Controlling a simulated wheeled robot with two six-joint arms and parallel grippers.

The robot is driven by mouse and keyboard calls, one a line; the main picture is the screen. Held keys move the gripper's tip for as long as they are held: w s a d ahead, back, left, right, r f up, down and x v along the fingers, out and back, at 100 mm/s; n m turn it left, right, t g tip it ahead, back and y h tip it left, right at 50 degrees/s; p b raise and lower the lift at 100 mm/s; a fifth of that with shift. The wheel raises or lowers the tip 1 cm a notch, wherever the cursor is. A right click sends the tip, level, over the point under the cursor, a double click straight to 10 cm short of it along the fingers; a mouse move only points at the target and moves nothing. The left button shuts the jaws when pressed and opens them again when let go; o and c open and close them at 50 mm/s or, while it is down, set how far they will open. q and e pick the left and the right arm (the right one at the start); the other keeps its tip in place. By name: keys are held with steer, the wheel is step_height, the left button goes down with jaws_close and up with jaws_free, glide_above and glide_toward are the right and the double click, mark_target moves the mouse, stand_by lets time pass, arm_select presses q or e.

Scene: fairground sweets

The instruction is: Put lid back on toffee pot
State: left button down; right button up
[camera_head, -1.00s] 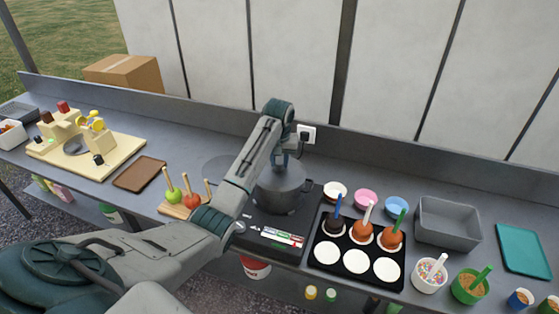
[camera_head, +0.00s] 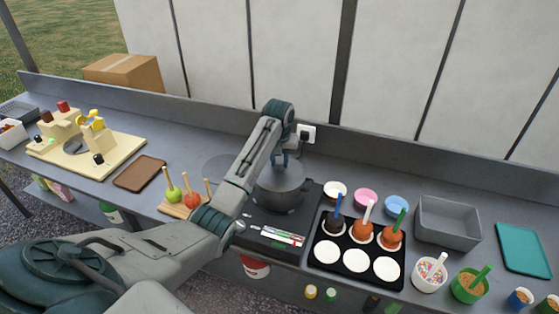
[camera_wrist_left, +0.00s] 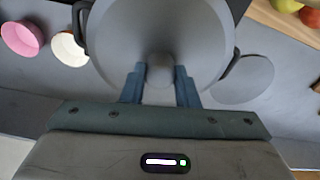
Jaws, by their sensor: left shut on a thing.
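The grey toffee pot (camera_head: 279,200) stands on the dark hob in the middle of the counter. Its grey round lid (camera_wrist_left: 160,25) fills the middle of the left wrist view and lies over the pot, whose two side handles show past its rim. In the head view the lid (camera_head: 272,178) appears level on the pot; I cannot tell whether it is fully seated. My left gripper (camera_head: 283,160) is above the pot with its two fingers (camera_wrist_left: 160,76) shut on the lid's knob. My right gripper is not in view.
A black tray (camera_head: 318,247) with toffee apples and white discs is right of the hob. Several small bowls (camera_head: 366,198) and a grey bin (camera_head: 447,222) stand beyond. Apples on a wooden board (camera_head: 172,207) are at left. A flat grey disc (camera_wrist_left: 243,80) lies beside the pot.

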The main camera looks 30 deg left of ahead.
arm_select(q)
steer(key=c, duration=0.6)
jaws_free()
steer(key=shift+o, duration=0.2)
steer(key=shift+r, duration=3.55)
jaws_close()
steer(key=shift+f, duration=0.35)
